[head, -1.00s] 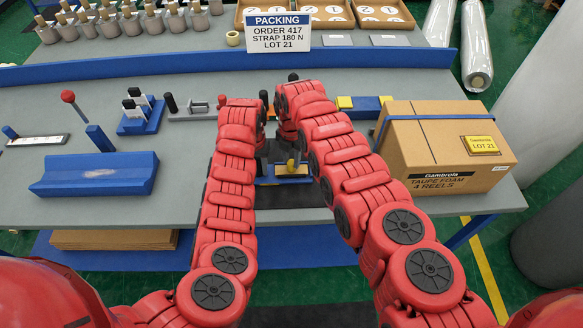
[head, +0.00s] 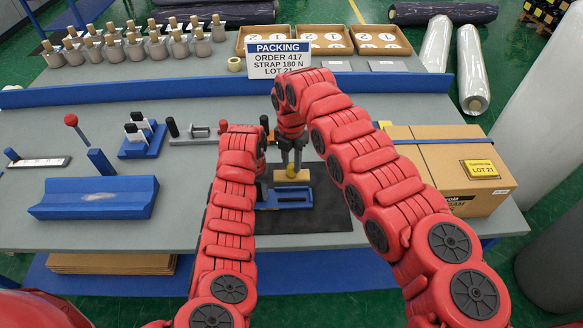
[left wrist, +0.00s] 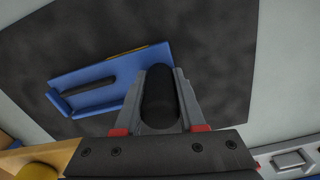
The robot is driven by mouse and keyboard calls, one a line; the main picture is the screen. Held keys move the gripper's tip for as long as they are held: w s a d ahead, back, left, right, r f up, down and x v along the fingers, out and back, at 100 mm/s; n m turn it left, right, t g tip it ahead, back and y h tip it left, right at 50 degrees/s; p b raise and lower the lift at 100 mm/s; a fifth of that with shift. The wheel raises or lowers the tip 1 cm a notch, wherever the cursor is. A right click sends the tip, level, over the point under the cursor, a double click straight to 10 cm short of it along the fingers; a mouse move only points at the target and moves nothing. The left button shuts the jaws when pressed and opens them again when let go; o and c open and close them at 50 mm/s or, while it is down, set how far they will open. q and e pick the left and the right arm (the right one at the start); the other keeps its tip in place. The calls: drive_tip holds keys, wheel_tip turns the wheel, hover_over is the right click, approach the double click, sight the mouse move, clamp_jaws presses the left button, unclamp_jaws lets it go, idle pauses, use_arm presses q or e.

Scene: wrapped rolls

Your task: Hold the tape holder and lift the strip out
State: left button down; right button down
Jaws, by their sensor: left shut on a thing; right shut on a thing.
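The blue tape holder (head: 298,196) lies on the dark mat, with a dark slot along it; it also shows in the left wrist view (left wrist: 112,70). My left gripper (left wrist: 161,72) is shut on the holder's black upright handle (left wrist: 159,105). In the head view my left forearm mostly hides that grip. My right gripper (head: 291,166) is shut on the tan strip (head: 298,177) by its yellow knob (head: 291,171). The strip hangs above the holder, apart from it. Its tan edge shows close up at the left wrist view's lower left (left wrist: 45,157).
A taped carton (head: 440,160) stands to the right of the mat (head: 335,207). A blue cradle (head: 95,198), a red-knobbed lever (head: 71,120) and a blue stand (head: 142,140) are at left. A packing sign (head: 283,58) stands behind.

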sight(292, 166)
drive_tip(key=shift+r, duration=0.1)
drive_tip(key=shift+r, duration=2.4)
use_arm(q)
drive_tip(key=shift+c, duration=2.1)
unclamp_jaws()
